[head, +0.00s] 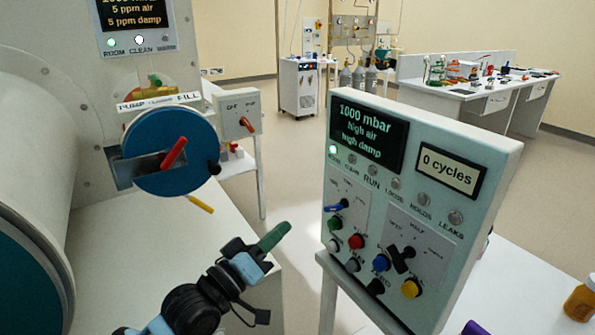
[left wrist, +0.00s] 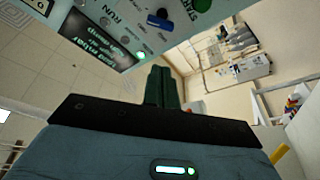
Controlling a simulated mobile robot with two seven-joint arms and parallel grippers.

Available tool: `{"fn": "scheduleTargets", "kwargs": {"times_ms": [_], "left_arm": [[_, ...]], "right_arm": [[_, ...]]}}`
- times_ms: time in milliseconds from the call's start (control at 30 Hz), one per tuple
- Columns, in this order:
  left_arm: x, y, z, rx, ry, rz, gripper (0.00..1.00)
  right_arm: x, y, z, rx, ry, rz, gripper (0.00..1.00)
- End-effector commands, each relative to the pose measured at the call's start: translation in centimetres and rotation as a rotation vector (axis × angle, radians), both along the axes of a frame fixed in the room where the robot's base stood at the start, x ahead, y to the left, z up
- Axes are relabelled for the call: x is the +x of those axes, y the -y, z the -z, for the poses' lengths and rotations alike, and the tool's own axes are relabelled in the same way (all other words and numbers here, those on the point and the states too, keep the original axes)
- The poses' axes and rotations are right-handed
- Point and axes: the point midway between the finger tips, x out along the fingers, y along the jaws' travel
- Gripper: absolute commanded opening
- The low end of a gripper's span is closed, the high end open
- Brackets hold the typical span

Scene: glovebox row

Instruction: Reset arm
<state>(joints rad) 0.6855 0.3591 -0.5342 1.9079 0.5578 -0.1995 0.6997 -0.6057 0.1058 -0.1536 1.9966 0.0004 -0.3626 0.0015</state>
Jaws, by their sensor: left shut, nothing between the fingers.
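My left gripper (head: 274,237) is shut and empty, its green fingertips pointing up and right in the head view. It is in the open gap between the large glovebox at the left and the control panel (head: 440,160) at the right, touching neither. In the left wrist view the shut fingers (left wrist: 163,88) show in the middle, with the control panel (left wrist: 120,30) at the top. The panel's screen (head: 366,135) reads 1000 mbar, high air, high damp, and its counter (head: 450,170) reads 0 cycles. My right gripper is not in view.
A blue round door (head: 175,185) with a red handle (head: 174,152) is on the glovebox at the left. A yellow lever (head: 200,204) sticks out below it. A small switch box (head: 238,112) stands behind. An orange bottle (head: 581,300) stands on the white table at the right.

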Motion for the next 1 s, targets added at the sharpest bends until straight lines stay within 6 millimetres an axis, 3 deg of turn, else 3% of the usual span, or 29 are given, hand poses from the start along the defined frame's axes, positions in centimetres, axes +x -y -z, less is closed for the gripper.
{"fn": "scheduleTargets", "kwargs": {"times_ms": [267,467,667,800,1000], "left_arm": [[-4.9,-2.5,11.2,0.187,-0.123,-0.138,0.0],[-10.7,-4.8,19.2,0.374,-0.226,-0.215,0.0],[-18.4,-7.5,26.2,0.585,-0.345,-0.256,0.0],[-24.8,-9.6,30.4,0.747,-0.433,-0.258,0.0],[-33.0,-12.1,34.0,0.942,-0.534,-0.229,0.0]], "right_arm": [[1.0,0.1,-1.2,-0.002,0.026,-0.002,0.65],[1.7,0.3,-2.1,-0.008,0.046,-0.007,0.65],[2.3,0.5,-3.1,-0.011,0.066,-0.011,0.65],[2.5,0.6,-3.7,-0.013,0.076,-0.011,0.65],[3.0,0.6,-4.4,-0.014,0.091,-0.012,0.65]]}}
